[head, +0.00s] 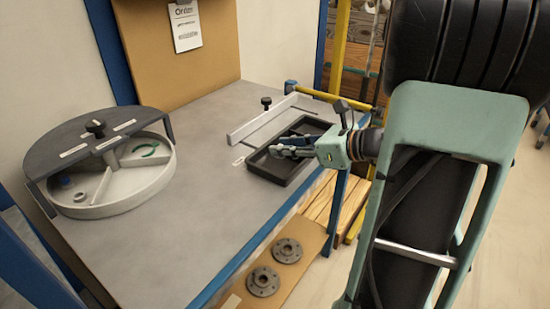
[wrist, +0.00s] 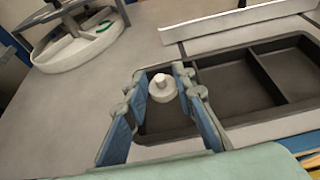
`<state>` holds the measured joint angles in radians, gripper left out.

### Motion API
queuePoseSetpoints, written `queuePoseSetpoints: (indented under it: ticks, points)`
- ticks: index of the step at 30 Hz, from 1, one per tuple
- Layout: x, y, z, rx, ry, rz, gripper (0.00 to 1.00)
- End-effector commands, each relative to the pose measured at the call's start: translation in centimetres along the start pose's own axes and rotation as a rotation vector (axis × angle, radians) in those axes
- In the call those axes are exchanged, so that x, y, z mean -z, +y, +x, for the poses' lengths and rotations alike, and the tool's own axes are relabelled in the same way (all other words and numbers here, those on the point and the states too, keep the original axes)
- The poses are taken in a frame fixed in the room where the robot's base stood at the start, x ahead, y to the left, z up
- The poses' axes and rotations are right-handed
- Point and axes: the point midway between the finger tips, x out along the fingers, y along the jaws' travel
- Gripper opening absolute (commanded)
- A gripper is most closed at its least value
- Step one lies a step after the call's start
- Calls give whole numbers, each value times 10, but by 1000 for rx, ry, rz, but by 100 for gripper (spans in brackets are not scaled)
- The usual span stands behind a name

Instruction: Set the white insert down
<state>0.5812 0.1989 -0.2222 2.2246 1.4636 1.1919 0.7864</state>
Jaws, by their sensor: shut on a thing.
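The white insert (wrist: 162,89) is a small round piece with a knob on top, seen in the wrist view. My gripper (wrist: 161,82) is shut on it, with a blue-padded finger on either side. In the head view my gripper (head: 291,148) is over the black tray (head: 284,180), and the insert cannot be made out there. In the wrist view the insert appears over the near left part of the tray (wrist: 295,110). I cannot tell whether it touches the tray floor.
A white rail (head: 262,118) runs behind the tray. Two metal flanges (head: 263,281) lie on a lower shelf.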

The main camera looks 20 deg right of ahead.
Motion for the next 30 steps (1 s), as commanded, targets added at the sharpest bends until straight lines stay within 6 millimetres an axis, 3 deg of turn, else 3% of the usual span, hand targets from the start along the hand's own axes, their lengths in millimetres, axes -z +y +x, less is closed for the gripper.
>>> queuePoseSetpoints:
  ticks: [8, 14, 26, 27, 30]
  points:
    - [12, -4, 19, -1, 0, 0, 2]
    - [38, -5, 30, 1, 0, 0, 2]
    - [42, -5, 32, 1, 0, -2, 2]
    - [41, -5, 31, 1, 0, -2, 29]
    - [41, -5, 31, 1, 0, -2, 40]
